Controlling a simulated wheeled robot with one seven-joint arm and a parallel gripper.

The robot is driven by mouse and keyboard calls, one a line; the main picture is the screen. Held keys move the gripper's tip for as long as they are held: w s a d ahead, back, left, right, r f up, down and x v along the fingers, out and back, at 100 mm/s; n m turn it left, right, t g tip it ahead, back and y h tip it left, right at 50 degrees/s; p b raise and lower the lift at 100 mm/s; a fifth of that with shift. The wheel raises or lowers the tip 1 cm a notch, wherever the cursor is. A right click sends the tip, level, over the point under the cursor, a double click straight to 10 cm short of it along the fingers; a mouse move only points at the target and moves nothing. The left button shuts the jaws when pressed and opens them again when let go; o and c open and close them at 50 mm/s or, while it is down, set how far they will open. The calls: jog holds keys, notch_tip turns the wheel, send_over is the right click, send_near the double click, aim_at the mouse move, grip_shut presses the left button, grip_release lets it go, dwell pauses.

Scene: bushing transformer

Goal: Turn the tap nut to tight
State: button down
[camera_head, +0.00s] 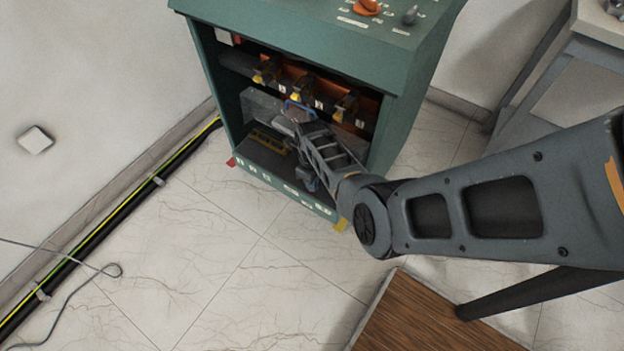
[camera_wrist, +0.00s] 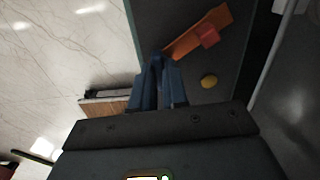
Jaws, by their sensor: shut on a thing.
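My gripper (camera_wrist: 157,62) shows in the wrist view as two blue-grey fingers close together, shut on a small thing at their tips. That thing is almost wholly hidden between the fingers; from its place I take it to be the tap nut. In the head view my arm reaches into the open front of the green cabinet (camera_head: 205,75), and the gripper end is inside it, below the row of bushings. The tap nut cannot be made out there, and its turn cannot be read.
An orange bar (camera_wrist: 187,38) with a red block (camera_wrist: 207,36) and a yellow knob (camera_wrist: 209,82) are right of my fingers. Several yellow-and-dark bushings (camera_head: 303,88) line the cabinet above my gripper. A grey table (camera_head: 560,100) stands at right. Open floor (camera_head: 230,270) lies in front.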

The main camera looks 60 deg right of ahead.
jog(key=shift+m, duration=0.4)
jog(key=c, duration=1.1)
grip_release()
jog(key=shift+c, duration=0.2)
notch_tip(320, 180, up, 8)
jog(key=shift+f+p, duration=0.1)
jog(key=shift+p, duration=1.1)
